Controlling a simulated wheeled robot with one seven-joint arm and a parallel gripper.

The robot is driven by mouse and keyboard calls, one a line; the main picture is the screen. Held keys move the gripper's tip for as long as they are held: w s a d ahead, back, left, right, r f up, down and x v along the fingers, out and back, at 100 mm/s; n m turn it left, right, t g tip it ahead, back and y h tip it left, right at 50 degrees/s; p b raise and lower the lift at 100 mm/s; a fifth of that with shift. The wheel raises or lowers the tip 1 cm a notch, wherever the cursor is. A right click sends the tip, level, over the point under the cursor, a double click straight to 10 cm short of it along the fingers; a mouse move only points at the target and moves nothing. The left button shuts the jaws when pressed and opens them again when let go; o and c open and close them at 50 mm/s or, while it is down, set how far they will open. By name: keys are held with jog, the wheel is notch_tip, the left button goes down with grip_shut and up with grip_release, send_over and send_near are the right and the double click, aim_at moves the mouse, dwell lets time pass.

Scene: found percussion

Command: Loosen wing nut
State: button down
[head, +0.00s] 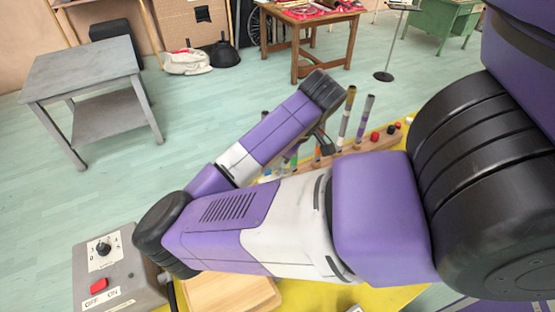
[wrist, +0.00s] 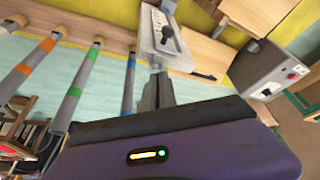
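A pale grey metal plate with a slot (wrist: 178,52) shows at the top of the wrist view. A small dark part, which looks like the wing nut (wrist: 167,33), sits on it. My gripper (wrist: 157,76) points up toward the plate's lower end. Its two fingers look together, with nothing visible between them, and the dark part lies beyond their tips. I cannot tell whether the tips touch the plate. In the head view my arm hides the plate and nut, and only a dark piece of my gripper (head: 324,142) shows.
Upright tubes with coloured bands (head: 347,118) stand in a wooden rail (head: 372,143) on a yellow table. A grey control box (head: 122,262) with a dial and red switch stands at the left, beside a wooden board (head: 230,292). A grey side table (head: 80,68) stands behind on open floor.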

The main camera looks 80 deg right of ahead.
jog(key=shift+a+n+y, duration=0.2)
jog(key=shift+n+y, duration=0.4)
jog(key=shift+n, duration=1)
jog(key=shift+n+y, duration=0.4)
jog(key=shift+n, duration=0.4)
jog(key=shift+a+n+y, duration=0.2)
jog(key=shift+n+y, duration=0.2)
jog(key=shift+n, duration=0.8)
jog(key=c, duration=1.6)
grip_release()
